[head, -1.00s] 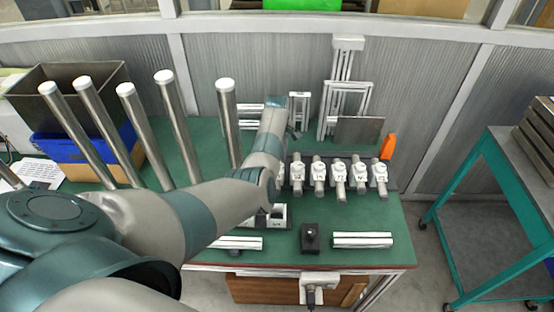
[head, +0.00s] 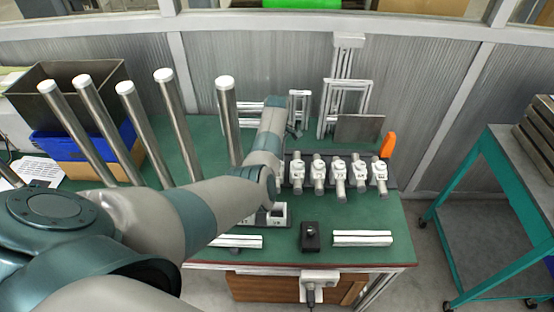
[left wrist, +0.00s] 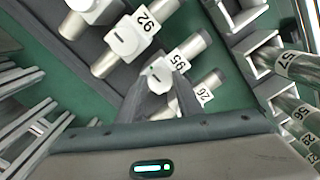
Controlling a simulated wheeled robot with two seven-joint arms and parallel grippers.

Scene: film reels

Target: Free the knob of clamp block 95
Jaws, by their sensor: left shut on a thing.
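In the left wrist view, clamp block 95 (left wrist: 188,52) is a metal bar stub with a white tag and a round white knob (left wrist: 160,76). My left gripper (left wrist: 158,84) is shut on this knob, one finger on each side. Neighbouring clamp blocks with tags sit close on both sides of it. In the head view, my left arm covers the gripper and block 95 at the left end of the row of clamp blocks (head: 339,170). My right gripper is not in view.
Tall steel rods (head: 180,125) stand at the left of the green table (head: 400,225). A black block (head: 310,236) and a light profile bar (head: 362,238) lie at the front. An orange object (head: 388,145) and aluminium frames (head: 345,90) stand behind the row.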

